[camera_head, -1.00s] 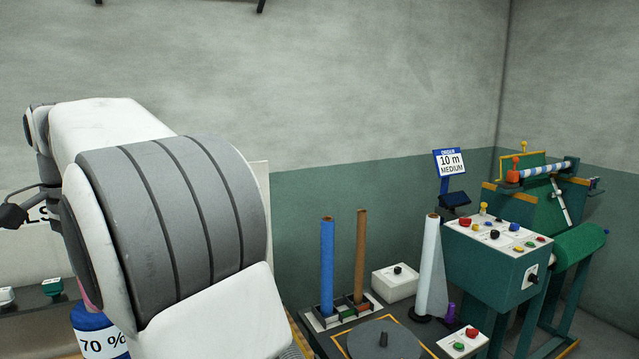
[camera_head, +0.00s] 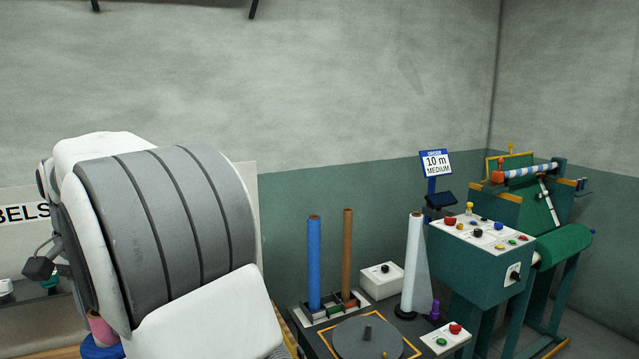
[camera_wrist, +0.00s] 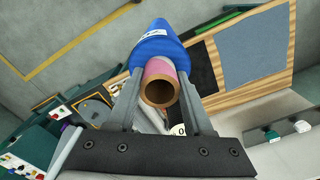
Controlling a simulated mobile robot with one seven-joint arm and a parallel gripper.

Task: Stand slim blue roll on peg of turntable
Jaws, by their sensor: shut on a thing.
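The slim blue roll (camera_wrist: 158,48) has a pink core with a brown open end. My gripper (camera_wrist: 160,82) is shut on this core, one finger on each side. In the head view the roll (camera_head: 100,350) shows only partly at the lower left, beneath my arm, which hides the gripper. The turntable (camera_head: 349,345) is a grey disc with a short dark upright peg (camera_head: 367,333); the peg stands empty. The roll is well left of the turntable. The turntable also shows at the left in the wrist view (camera_wrist: 94,111).
A blue tube (camera_head: 314,262) and a brown tube (camera_head: 347,250) stand in a rack behind the turntable. A white film roll (camera_head: 413,260), white box (camera_head: 382,280) and button box (camera_head: 447,338) stand close by. A green machine (camera_head: 483,250) is to the right.

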